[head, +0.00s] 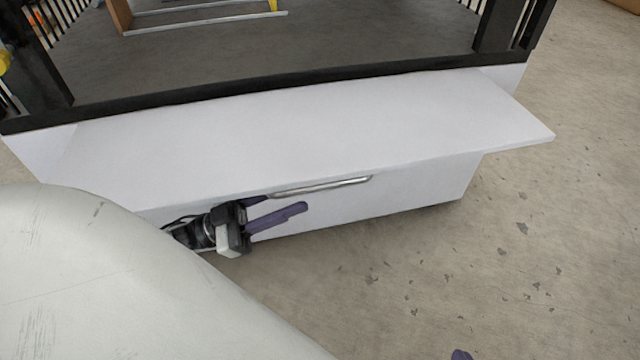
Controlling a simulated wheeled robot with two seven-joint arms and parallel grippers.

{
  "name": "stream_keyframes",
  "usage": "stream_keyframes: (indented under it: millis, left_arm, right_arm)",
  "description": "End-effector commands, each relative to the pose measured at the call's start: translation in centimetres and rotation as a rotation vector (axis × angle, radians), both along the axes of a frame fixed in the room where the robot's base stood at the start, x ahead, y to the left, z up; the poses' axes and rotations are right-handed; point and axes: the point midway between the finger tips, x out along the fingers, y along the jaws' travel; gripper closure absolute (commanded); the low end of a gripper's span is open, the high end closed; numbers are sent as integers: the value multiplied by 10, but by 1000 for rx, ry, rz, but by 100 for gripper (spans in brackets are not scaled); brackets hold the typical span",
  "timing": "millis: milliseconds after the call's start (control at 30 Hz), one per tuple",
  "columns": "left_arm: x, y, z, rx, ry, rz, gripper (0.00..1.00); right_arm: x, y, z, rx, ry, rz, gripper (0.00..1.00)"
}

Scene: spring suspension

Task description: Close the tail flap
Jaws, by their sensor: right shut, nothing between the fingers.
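The tail flap (300,135) is a wide white panel, folded out nearly level from the back of a dark-edged cargo bed. A silver bar handle (322,186) sits along its near edge. My left gripper (285,205) is just below and left of the handle, with its purple fingers spread apart and nothing visible between them. Its upper finger is partly hidden near the handle's left end, so I cannot tell whether it touches. Of my right gripper, only a purple fingertip (461,355) shows at the bottom edge, closed and well away from the flap.
The cargo bed (350,45) has a dark floor, black corner posts and slatted sides. A wood-and-metal frame (205,20) lies at its back left. Bare concrete floor (560,230) is clear to the right and in front.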

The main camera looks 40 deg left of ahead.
Motion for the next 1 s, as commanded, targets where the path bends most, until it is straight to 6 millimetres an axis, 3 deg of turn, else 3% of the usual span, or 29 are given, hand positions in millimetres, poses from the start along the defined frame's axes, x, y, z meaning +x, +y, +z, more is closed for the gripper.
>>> stream_keyframes:
  millis: [300,733,933,1000]
  left_arm:
    - [35,-35,20,-1,-1,0,68]
    - [43,-43,24,0,2,1,68]
    - [43,-42,24,0,1,1,100]
    - [43,-42,24,0,1,1,100]
  right_arm:
    - [1,3,4,25,-19,0,100]
    - [2,4,7,33,-25,0,100]
    - [1,4,7,33,-25,0,100]
    - [1,4,7,33,-25,0,100]
